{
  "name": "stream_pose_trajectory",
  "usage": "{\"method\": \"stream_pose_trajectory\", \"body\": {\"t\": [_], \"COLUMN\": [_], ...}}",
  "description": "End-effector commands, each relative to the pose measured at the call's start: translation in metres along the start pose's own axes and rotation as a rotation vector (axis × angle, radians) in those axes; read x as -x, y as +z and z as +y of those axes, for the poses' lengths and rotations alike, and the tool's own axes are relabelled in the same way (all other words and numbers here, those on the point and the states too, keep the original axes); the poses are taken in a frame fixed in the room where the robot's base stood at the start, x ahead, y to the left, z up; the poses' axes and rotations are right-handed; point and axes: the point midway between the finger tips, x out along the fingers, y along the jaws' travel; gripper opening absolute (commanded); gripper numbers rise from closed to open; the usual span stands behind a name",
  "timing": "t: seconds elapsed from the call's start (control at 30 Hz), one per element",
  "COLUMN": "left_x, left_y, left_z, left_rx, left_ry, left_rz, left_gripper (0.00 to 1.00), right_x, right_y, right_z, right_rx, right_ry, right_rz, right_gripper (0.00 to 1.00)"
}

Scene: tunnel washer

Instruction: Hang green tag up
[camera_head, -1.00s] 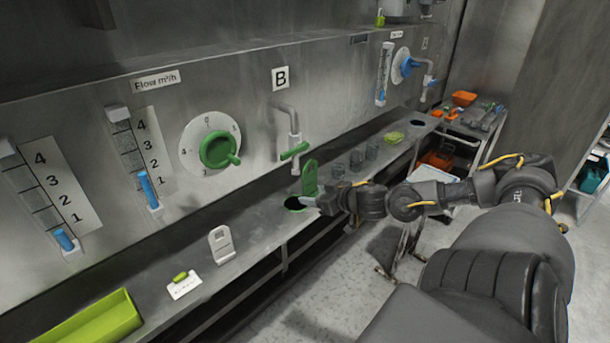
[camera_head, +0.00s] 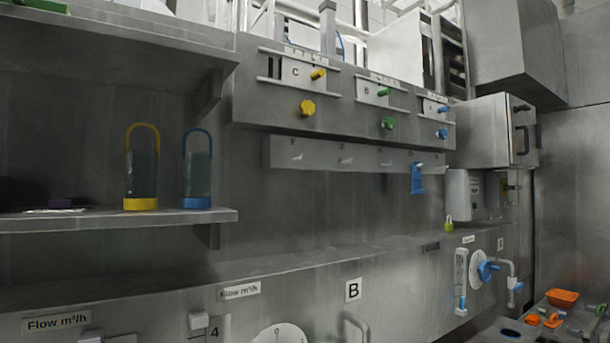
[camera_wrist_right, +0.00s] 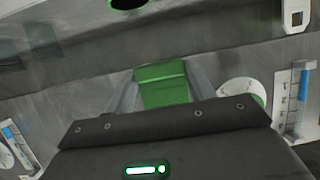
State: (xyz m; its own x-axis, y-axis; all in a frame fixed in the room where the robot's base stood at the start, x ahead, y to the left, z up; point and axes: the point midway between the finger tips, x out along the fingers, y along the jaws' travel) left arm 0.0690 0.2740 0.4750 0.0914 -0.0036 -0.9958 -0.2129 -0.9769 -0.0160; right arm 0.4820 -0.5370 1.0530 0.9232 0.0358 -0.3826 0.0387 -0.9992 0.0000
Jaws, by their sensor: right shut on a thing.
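In the right wrist view my right gripper (camera_wrist_right: 161,74) is shut on the green tag (camera_wrist_right: 164,92), which lies between its two fingers. In the head view a grey rail (camera_head: 275,152) with several lettered pegs runs along the wall. A blue tag (camera_head: 417,180) hangs from a peg near its right end; the pegs to its left look bare. Neither gripper shows in the head view.
Above the rail is a panel with a yellow knob (camera_head: 307,107), a green knob (camera_head: 388,123) and a blue knob (camera_head: 442,133). Two bottles, yellow (camera_head: 141,180) and blue (camera_head: 197,178), stand on the left shelf (camera_head: 120,221). A ledge juts out below the rail.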

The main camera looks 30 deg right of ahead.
Motion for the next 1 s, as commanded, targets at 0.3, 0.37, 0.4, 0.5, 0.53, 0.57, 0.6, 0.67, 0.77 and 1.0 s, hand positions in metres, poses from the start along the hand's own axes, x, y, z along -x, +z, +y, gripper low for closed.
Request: {"method": "stream_pose_trajectory", "body": {"t": [0.3,0.37,0.4,0.5,0.53,0.57,0.6,0.67,0.77,1.0], "left_x": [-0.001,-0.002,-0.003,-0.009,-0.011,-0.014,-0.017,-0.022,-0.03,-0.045], "left_y": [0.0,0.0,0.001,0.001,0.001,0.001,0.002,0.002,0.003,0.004], "left_z": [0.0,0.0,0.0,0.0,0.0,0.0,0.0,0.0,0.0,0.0], "left_rx": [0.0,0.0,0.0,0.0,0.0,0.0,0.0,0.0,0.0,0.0], "left_ry": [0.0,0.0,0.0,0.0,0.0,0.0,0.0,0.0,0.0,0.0], "left_rz": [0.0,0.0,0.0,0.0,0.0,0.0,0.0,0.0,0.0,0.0], "left_gripper": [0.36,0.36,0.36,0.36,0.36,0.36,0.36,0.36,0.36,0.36], "right_x": [0.0,-0.001,-0.002,-0.004,-0.005,-0.007,-0.009,-0.011,-0.011,0.0], "right_y": [0.001,0.003,0.004,0.013,0.015,0.018,0.021,0.023,0.022,0.013], "right_z": [-0.002,-0.005,-0.009,-0.03,-0.039,-0.051,-0.068,-0.099,-0.152,-0.261], "right_rx": [0.0,-0.001,0.001,0.012,0.019,0.027,0.042,0.071,0.132,0.267], "right_ry": [-0.002,-0.008,-0.016,-0.057,-0.076,-0.1,-0.137,-0.207,-0.337,-0.645], "right_rz": [0.001,0.003,0.005,0.01,0.011,0.014,0.017,0.021,0.025,0.021], "right_gripper": [0.32,0.32,0.32,0.32,0.32,0.32,0.32,0.32,0.32,0.32]}}
